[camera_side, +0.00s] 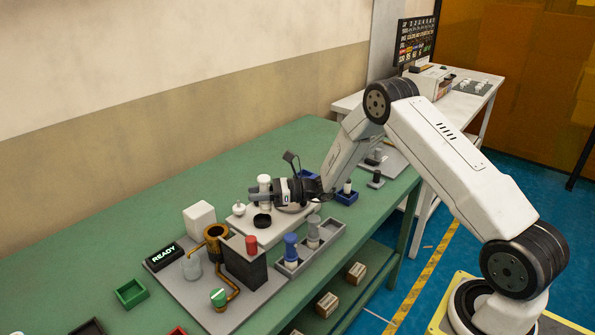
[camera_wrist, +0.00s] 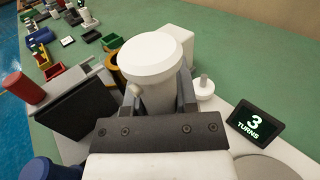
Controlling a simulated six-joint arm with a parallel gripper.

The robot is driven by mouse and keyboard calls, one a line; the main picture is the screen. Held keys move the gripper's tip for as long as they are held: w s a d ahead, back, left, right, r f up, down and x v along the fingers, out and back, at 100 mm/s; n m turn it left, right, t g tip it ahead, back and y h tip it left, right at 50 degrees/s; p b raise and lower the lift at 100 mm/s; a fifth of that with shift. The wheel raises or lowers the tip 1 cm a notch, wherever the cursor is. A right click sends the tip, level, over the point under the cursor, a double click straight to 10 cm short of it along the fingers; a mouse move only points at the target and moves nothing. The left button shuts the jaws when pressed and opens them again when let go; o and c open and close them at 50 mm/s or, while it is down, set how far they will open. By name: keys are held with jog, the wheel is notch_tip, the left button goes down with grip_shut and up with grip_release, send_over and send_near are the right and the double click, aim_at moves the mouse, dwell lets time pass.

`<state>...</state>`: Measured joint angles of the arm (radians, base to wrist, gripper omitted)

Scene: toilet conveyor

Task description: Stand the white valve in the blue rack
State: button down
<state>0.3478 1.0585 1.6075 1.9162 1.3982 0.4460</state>
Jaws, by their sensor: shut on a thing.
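My gripper (camera_side: 262,192) is shut on the white valve (camera_side: 264,181), which stands roughly upright between the fingers above the pale platform (camera_side: 275,233). In the wrist view the valve (camera_wrist: 155,62) shows a wide round top and a small side stub, with my gripper (camera_wrist: 158,95) around its body. Its lower end is hidden, so I cannot tell whether it touches the platform. A blue tray (camera_side: 345,198) lies to the right of my gripper and holds a white-topped piece (camera_side: 347,186). Another blue tray (camera_side: 307,174) is partly hidden behind my arm.
A grey rack (camera_side: 327,241) holds a blue valve (camera_side: 290,247) and a grey valve (camera_side: 313,231). A black box (camera_side: 247,267) with a red cap, copper pipes and a white block (camera_side: 199,217) stand left. A display (camera_wrist: 253,124) reads "3 TURNS". Green table is clear at the back.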

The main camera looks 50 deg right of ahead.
jog(key=shift+w+f, duration=0.35)
jog(key=shift+f, duration=0.1)
jog(key=shift+w+f, duration=0.55)
jog(key=shift+f, duration=1.3)
jog(key=shift+f, duration=0.2)
jog(key=shift+c, duration=2)
grip_release()
